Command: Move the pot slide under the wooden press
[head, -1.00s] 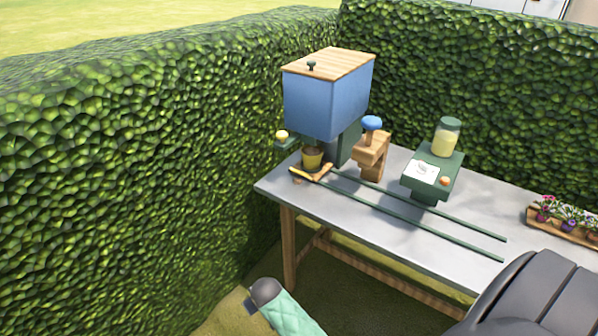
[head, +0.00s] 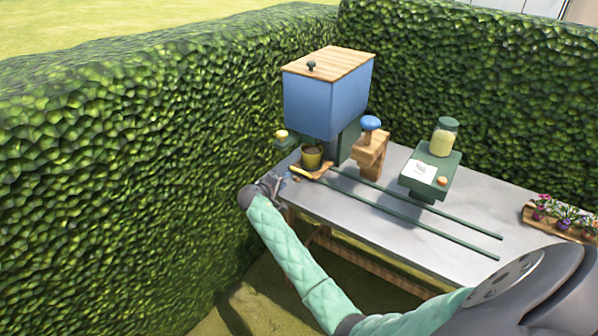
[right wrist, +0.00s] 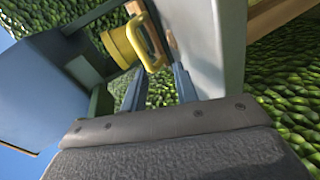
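The yellow pot (head: 311,157) with dark soil stands on the wooden pot slide (head: 322,172) at the left end of two green rails, below the blue hopper. The slide has a yellow handle (right wrist: 147,42) at its front. The wooden press (head: 369,160) with a blue knob (head: 371,123) stands further right along the rails. My right gripper (head: 284,186) is at the table's left front corner, close to the slide. In the right wrist view its two fingers (right wrist: 160,72) are apart, pointing toward the handle, with nothing clearly held. My left gripper is not in view.
The blue hopper (head: 322,105) with a wooden lid overhangs the pot. Green rails (head: 415,225) run right across the grey table (head: 350,215). A green stand (head: 432,175) with a jar (head: 445,138) and a flower tray (head: 545,220) stand to the right. Hedges enclose the back and left.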

